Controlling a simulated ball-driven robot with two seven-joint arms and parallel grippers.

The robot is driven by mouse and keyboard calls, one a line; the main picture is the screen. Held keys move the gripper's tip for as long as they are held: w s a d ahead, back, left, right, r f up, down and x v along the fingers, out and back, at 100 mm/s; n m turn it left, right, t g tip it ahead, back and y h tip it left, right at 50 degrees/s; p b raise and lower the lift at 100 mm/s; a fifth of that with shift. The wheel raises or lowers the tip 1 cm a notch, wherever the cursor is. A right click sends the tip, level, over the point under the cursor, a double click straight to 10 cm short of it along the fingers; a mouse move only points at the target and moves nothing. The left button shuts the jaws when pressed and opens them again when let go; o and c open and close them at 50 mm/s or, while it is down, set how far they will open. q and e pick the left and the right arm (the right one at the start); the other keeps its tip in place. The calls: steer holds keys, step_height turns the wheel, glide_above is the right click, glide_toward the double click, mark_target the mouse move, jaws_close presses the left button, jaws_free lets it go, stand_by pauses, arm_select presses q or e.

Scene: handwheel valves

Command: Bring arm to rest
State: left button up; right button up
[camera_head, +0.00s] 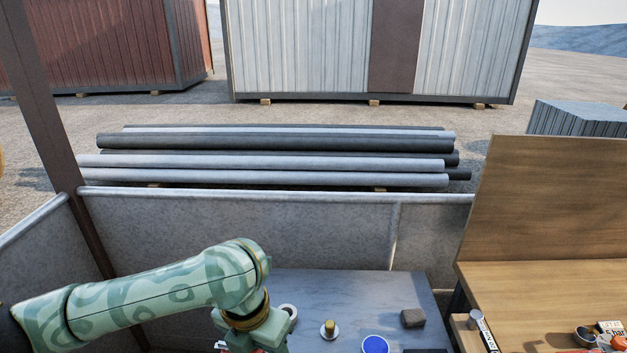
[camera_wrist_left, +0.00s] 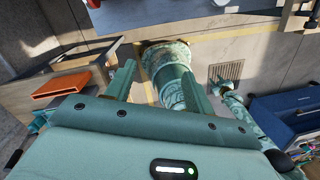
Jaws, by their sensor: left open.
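My left arm (camera_head: 170,288) is green and patterned and comes in from the left in the head view. Its wrist bends down over the left part of a grey table, where the fingers cannot be made out. In the left wrist view, my left gripper (camera_wrist_left: 158,70) is open, with its two green fingers apart. No object is held between them. My own green patterned body shows beyond the fingers.
The grey table (camera_head: 345,290) bears a white ring (camera_head: 289,311), a small brass-topped fitting (camera_head: 329,329), a blue disc (camera_head: 375,344) and a dark block (camera_head: 413,318). A wooden bench (camera_head: 560,285) with small items stands at right. A low grey wall (camera_head: 250,228) runs behind.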

arm_select(q)
steer(key=s+d+f+n+t+h, duration=0.2)
steer(key=s+d+n+t+h, duration=0.15)
steer(key=d+n, duration=0.45)
steer(key=s+a+f+n+t+y, duration=0.1)
steer(key=s+a+f+n+y, duration=0.15)
steer(key=a+n, duration=0.7)
steer(key=s+a+f+n+t+y, duration=0.1)
steer(key=s+a+n+y, duration=0.3)
steer(key=a+n, duration=0.5)
steer(key=s+a+f+n+t+y, duration=0.1)
steer(key=s+a+f+n+y, duration=0.2)
steer(key=a+n, duration=0.6)
steer(key=s+d+f+m+g+h+b, duration=0.1)
steer(key=f+b, duration=0.1)
steer(key=f, duration=0.8)
steer(key=s+d+f+g+h+b, duration=0.1)
steer(key=f+b, duration=0.1)
steer(key=f, duration=0.7)
steer(key=s+d+f+m+g+h+b, duration=0.1)
steer(key=s+f+b, duration=0.1)
steer(key=f, duration=0.8)
steer(key=s+f+n+g+h+b, duration=0.1)
steer(key=s+f+n+g+b, duration=0.2)
steer(key=s+f, duration=1.7)
step_height(320, 180, down, 3)
steer(key=shift+s+a+r+h+b, duration=0.2)
steer(key=shift+h+b, duration=0.2)
steer(key=shift+b, duration=0.5)
